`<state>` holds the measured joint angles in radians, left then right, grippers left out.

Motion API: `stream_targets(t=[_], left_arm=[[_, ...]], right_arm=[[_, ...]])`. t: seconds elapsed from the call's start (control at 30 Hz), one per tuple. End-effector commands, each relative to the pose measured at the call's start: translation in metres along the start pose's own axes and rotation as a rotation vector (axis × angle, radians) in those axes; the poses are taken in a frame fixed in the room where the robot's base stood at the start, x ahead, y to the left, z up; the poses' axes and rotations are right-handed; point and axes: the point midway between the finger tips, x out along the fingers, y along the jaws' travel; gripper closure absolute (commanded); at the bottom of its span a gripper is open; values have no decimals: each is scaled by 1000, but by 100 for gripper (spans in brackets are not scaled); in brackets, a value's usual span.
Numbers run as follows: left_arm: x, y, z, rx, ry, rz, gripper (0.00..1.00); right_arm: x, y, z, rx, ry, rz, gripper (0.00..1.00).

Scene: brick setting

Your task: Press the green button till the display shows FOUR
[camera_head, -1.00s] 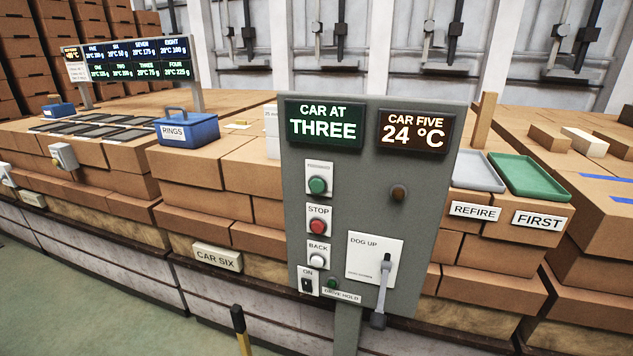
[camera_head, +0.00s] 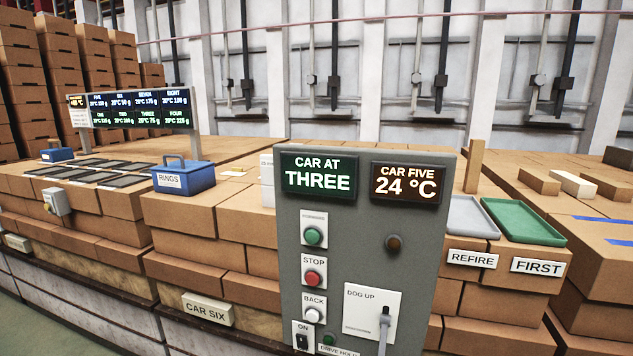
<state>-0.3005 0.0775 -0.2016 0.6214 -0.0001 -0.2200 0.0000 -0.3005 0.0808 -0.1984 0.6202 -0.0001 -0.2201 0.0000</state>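The green button (camera_head: 313,236) sits on a white plate at the upper left of the grey control panel (camera_head: 365,225). Above it the display (camera_head: 318,176) reads CAR AT THREE in white on dark green. Below the green button are a red button (camera_head: 313,278) marked STOP and a white button (camera_head: 312,315) marked BACK. Neither of my grippers shows in the head view, and nothing touches the green button.
A second display (camera_head: 409,183) reads CAR FIVE 24 °C. A lever (camera_head: 384,322) on a DOG UP plate sits at the panel's lower right. A blue RINGS box (camera_head: 184,178) stands left; a grey tray (camera_head: 470,217) and a green tray (camera_head: 523,222) lie right on stacked bricks.

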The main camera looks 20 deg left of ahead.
Motion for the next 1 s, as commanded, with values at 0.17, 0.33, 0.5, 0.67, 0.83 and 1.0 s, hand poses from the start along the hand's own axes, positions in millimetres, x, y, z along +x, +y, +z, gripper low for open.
stream_targets(t=[0.17,0.33,0.5,0.67,0.83,1.0], left_arm=[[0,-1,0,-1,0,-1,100],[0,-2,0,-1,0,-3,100],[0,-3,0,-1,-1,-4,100],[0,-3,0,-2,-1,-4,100],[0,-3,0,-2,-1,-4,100],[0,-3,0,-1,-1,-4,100]], right_arm=[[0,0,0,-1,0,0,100],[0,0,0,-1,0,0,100],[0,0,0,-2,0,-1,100],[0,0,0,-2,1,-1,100],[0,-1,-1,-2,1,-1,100],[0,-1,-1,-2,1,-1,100]])
